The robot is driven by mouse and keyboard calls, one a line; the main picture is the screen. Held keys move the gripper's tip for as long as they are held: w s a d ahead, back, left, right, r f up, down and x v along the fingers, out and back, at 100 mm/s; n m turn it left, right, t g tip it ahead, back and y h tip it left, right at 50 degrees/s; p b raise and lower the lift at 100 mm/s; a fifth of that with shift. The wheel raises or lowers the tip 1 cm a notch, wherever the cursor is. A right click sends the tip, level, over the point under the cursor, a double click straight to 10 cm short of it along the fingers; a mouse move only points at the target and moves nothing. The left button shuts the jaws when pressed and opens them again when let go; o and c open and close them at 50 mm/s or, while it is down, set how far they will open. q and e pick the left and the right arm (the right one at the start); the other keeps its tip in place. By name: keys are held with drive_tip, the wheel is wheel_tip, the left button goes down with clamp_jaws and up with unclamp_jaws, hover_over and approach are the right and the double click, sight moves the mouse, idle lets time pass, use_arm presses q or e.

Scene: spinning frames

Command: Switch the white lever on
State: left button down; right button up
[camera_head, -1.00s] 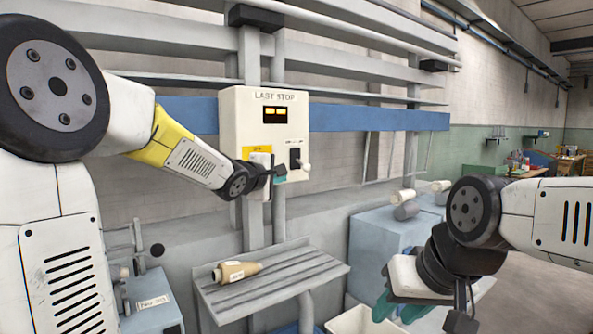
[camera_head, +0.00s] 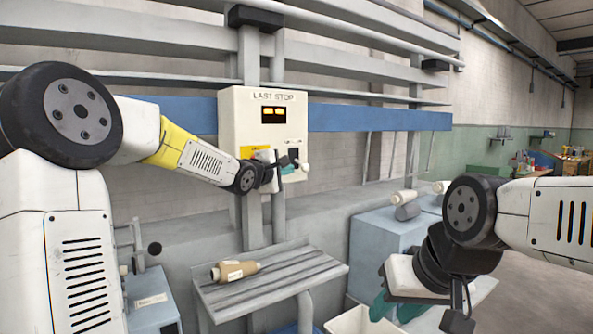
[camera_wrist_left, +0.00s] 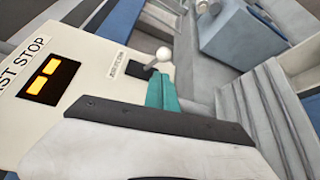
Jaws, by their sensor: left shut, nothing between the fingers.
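The white lever (camera_head: 304,167) has a round white knob and sticks out from the right side of a cream control box (camera_head: 241,118) marked LAST STOP. In the left wrist view its knob (camera_wrist_left: 163,54) and thin stem show just beyond my teal fingertips. My left gripper (camera_head: 288,170) is shut and empty in front of the box, close beside the lever. It also shows in the left wrist view (camera_wrist_left: 162,90); I cannot tell whether it touches the stem. My right gripper (camera_head: 395,308) hangs low at the right, away from the box, with its teal fingers apart.
A slatted shelf (camera_head: 318,274) below the box holds a brown-wrapped bobbin (camera_head: 236,270). A blue-grey cabinet (camera_head: 378,255) with spools stands to the right, and a pale bin (camera_head: 345,322) sits low in front. Metal rails run behind the box.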

sight(305, 167)
use_arm(q)
drive_tip(key=x, duration=0.5)
drive_tip(key=shift+w+d, duration=0.1)
drive_tip(key=shift+w, duration=0.1)
drive_tip(key=shift+s+d, duration=0.1)
drive_tip(key=shift+d, duration=0.05)
drive_tip(key=shift+r, duration=0.15)
idle(0.3)
